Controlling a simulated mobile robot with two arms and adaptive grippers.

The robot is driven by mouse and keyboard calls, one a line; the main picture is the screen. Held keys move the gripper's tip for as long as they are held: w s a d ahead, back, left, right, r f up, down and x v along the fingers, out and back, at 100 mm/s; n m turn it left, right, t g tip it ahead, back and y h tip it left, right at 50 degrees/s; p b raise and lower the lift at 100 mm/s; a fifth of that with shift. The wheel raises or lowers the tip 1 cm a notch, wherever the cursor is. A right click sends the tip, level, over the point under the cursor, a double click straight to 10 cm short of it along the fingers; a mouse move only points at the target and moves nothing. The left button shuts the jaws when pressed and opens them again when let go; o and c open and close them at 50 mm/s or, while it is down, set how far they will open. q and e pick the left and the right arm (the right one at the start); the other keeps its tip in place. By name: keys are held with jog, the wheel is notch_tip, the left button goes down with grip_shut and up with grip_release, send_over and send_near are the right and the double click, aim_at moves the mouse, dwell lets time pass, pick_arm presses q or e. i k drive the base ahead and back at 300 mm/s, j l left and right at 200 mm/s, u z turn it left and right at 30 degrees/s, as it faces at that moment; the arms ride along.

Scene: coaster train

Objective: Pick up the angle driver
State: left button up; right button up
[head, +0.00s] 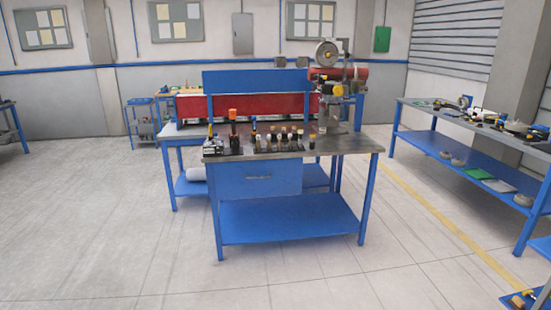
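The blue workbench (352,146) with a dark top stands in the middle of the head view, some distance away. Small tools stand along its top. One is dark with an orange top (233,114), near the left end. Several dark items with light or yellowish tops (284,134) stand in a row to its right. A small grey and dark device (212,146) sits at the left corner. They are too small for me to tell which one, if any, is the angle driver. Neither of my grippers is in view.
A blue shelf bench (430,142) with parts stands at the right, near a yellow floor line (440,219). The floor in front (120,230) is clear.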

aim_at(232, 112)
jog(key=i, duration=1.9)
jog(key=i+u, duration=0.1)
jog(key=i, duration=0.4)
jog(key=i+l+u, duration=0.1)
jog(key=i, duration=0.35)
jog(key=i+l+u, duration=0.1)
jog(key=i, duration=0.4)
jog(key=i+l+u, duration=0.15)
jog(key=i, duration=0.3)
